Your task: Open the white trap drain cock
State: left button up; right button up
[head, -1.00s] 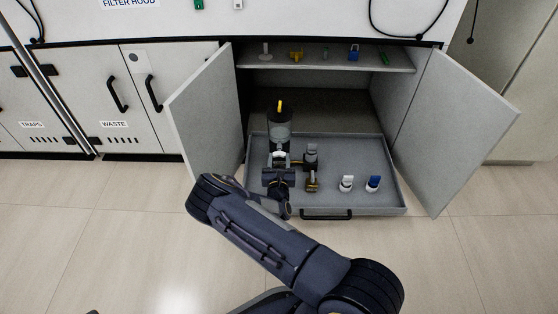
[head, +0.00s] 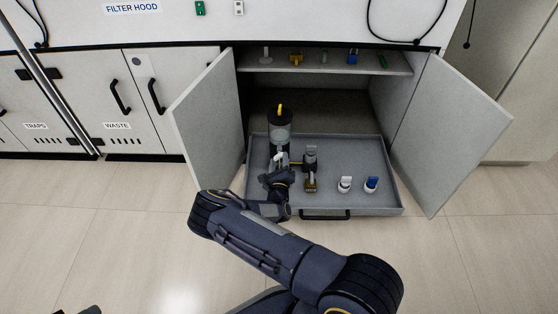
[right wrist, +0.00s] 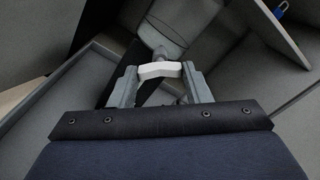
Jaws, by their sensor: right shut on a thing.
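The trap (head: 280,132) is a clear cylinder with a black top and a yellow handle, standing upright at the left of the pulled-out grey tray. Its white drain cock (head: 281,158) is low on the trap and looks tilted in the head view. In the right wrist view the white cock handle (right wrist: 160,70) lies between both fingertips, below the trap's body (right wrist: 165,35). My right gripper (head: 279,167) is shut on this handle; it also shows in the right wrist view (right wrist: 160,78). The wrist partly hides the trap's lower end. My left gripper is not in view.
The grey tray (head: 375,205) also holds a dark fitting with a brass end (head: 311,170), a white-topped piece (head: 345,184) and a blue-topped piece (head: 371,184). Open cabinet doors stand left (head: 208,120) and right (head: 450,135). A shelf (head: 340,67) with small items is above.

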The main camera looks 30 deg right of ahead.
jog(key=n, duration=0.4)
jog(key=shift+f+n, duration=0.1)
jog(key=shift+n, duration=0.2)
jog(key=n, duration=0.4)
jog(key=shift+s, duration=0.1)
dwell(0.4)
jog(key=o, duration=1)
jog(key=shift+p, duration=0.3)
